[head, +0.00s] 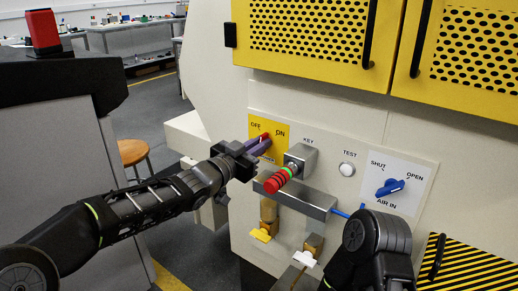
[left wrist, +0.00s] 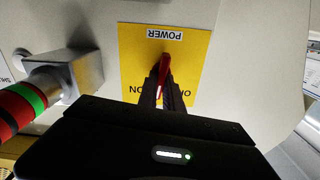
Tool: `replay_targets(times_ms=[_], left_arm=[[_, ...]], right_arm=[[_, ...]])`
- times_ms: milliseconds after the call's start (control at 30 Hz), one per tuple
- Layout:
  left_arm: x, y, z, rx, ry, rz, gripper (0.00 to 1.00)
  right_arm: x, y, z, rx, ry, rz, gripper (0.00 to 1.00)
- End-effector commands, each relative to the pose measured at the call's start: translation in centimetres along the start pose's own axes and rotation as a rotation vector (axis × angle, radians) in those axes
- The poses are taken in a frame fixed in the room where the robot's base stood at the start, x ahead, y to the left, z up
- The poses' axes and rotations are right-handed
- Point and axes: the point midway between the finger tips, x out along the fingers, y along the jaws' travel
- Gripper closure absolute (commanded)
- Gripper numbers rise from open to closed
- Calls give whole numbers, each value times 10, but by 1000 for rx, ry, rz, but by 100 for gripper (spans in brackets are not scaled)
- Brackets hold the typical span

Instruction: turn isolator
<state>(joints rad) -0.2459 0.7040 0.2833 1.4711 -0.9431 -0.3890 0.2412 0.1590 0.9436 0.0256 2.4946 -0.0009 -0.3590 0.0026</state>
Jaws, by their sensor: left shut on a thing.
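The red isolator handle (head: 265,136) sits on a yellow plate (head: 279,128) marked OFF and ON. It also shows in the left wrist view (left wrist: 165,64), where the plate (left wrist: 200,60) appears upside down with the word POWER. My left gripper (head: 258,147) is shut on the handle, with its dark fingers (left wrist: 164,92) on either side of it. The handle's white mark lies between the words OFF and ON; the fingers partly cover the handle and the lettering. My right arm stands at the lower right of the head view, but its gripper does not show.
Just right of the plate, a grey key block (head: 301,160) carries a red-and-black striped cylinder (head: 277,181) that juts outward close to my left gripper. Further right are a white TEST button (head: 347,169) and a blue AIR IN knob (head: 390,188). Yellow perforated doors (head: 310,30) hang above.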

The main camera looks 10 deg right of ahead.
Motion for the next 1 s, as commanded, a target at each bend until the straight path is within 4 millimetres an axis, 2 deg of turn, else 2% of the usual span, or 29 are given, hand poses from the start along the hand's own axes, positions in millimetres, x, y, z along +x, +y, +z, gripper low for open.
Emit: replay_targets(times_ms=[500,700,1000], left_arm=[[0,4,3,467,-1,-1,100],[0,5,3,583,-1,0,100],[0,5,3,653,-2,1,100]], right_arm=[[23,15,-8,11,19,9,48],[28,18,-10,13,23,11,48],[30,20,-11,14,25,12,48]])
